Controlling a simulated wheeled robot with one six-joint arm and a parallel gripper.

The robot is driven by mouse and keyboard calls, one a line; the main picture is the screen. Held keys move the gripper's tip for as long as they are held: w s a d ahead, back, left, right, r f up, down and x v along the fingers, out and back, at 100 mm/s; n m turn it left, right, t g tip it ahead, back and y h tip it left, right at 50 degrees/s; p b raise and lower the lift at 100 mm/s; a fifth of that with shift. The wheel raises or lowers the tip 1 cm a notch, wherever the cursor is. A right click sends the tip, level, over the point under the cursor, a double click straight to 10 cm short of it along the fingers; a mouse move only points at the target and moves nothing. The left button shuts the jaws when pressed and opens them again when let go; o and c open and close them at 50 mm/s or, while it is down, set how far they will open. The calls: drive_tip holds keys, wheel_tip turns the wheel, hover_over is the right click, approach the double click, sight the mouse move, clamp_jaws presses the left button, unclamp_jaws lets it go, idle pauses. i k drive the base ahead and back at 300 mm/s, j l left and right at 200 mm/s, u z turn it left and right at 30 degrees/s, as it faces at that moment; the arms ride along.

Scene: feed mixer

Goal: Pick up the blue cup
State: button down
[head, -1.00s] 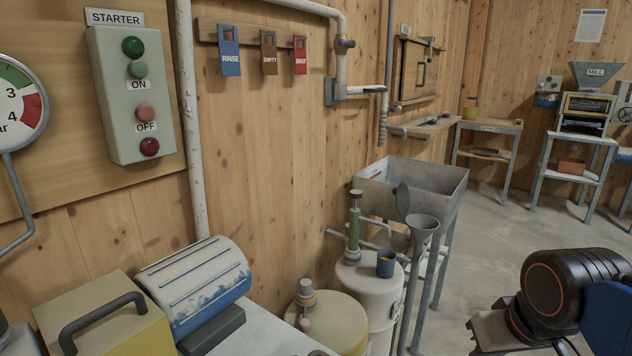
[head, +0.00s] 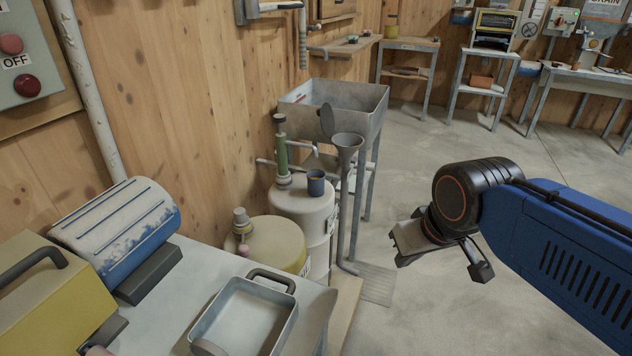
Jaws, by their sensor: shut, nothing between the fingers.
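The blue cup (head: 316,184) stands upright on the flat top of a white drum (head: 292,203), near the middle of the view. It is small and dark blue. A green hand pump (head: 281,152) stands just left of it on the drum, and a grey funnel (head: 347,143) on a tall stand rises just to its right. My gripper (head: 480,268) is at the right, at the end of my blue arm, well apart from the cup and over open floor. It is shut and empty, and partly hidden by my wrist.
A yellow drum (head: 272,241) stands in front of the white one. A grey metal trough (head: 365,104) is behind the funnel. A bench with an empty metal tray (head: 250,318) and a blue-white roller (head: 120,228) fills the lower left. The floor on the right is clear.

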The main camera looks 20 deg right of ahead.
sight(315, 176)
drive_tip(key=k+u, duration=0.1)
drive_tip(key=k, duration=0.5)
drive_tip(key=k+j+u, duration=0.1)
drive_tip(key=k, duration=0.55)
drive_tip(key=u, duration=1.7)
drive_tip(key=l+u, duration=0.25)
drive_tip(key=u, duration=0.2)
drive_tip(key=l+u, duration=0.3)
drive_tip(key=u, duration=0.2)
drive_tip(key=l+u, duration=0.25)
drive_tip(key=u, duration=0.2)
drive_tip(key=k+l, duration=0.1)
drive_tip(key=l, duration=0.2)
drive_tip(key=k+z, duration=0.15)
drive_tip(key=z, duration=0.5)
drive_tip(key=i+j+z, duration=0.1)
drive_tip(key=z, duration=2.45)
